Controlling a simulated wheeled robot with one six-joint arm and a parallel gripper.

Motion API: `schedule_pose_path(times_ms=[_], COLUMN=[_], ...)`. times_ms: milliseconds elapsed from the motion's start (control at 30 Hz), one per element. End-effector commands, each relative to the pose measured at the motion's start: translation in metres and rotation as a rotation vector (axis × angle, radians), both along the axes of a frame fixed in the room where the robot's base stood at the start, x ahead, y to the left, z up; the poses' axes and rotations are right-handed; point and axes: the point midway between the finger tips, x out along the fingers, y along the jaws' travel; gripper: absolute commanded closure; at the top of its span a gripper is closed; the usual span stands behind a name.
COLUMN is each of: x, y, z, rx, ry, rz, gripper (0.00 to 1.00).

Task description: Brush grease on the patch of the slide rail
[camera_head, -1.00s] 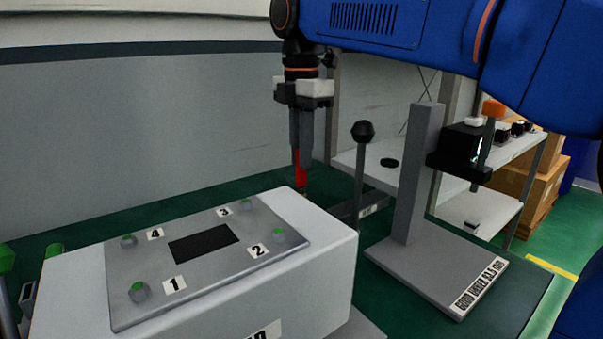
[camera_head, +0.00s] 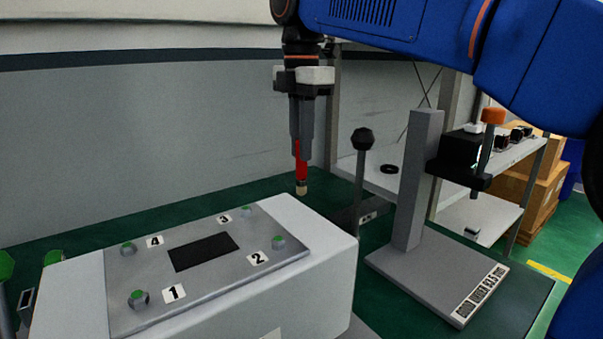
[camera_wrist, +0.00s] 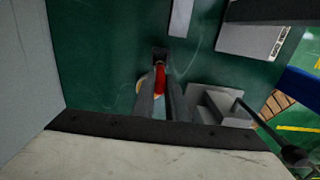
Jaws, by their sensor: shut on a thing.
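My gripper (camera_head: 302,138) points down and is shut on a red-handled brush (camera_head: 301,165), which hangs upright with its pale tip lowest. In the head view the tip shows just above the back edge of the white box. In the wrist view the red brush (camera_wrist: 159,78) lies between the two grey fingers, over the green table (camera_wrist: 100,65). A tan round shape (camera_wrist: 140,88) shows partly behind the left finger; I cannot tell what it is. I cannot clearly make out the slide rail or its patch; the white box may hide them.
The white box (camera_head: 325,265) with numbered green buttons fills the front left. A lever with a black knob (camera_head: 362,139) stands right of the brush. A grey upright stand (camera_head: 418,185) with a black head is farther right. Shelves (camera_head: 475,212) stand behind.

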Motion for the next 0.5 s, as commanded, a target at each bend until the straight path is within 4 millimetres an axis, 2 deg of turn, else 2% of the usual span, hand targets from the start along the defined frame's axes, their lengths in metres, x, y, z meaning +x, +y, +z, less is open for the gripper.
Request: schedule_pose_path(times_ms=[133, 233, 500], x=[-0.001, -0.004, -0.025], y=[0.003, 0.013, 0.066], z=[0.000, 0.000, 0.001], rx=[0.000, -0.001, 0.000], ry=[0.000, 0.001, 0.000], rz=[0.001, 0.004, 0.005], gripper=[1.00, 1.00, 1.00])
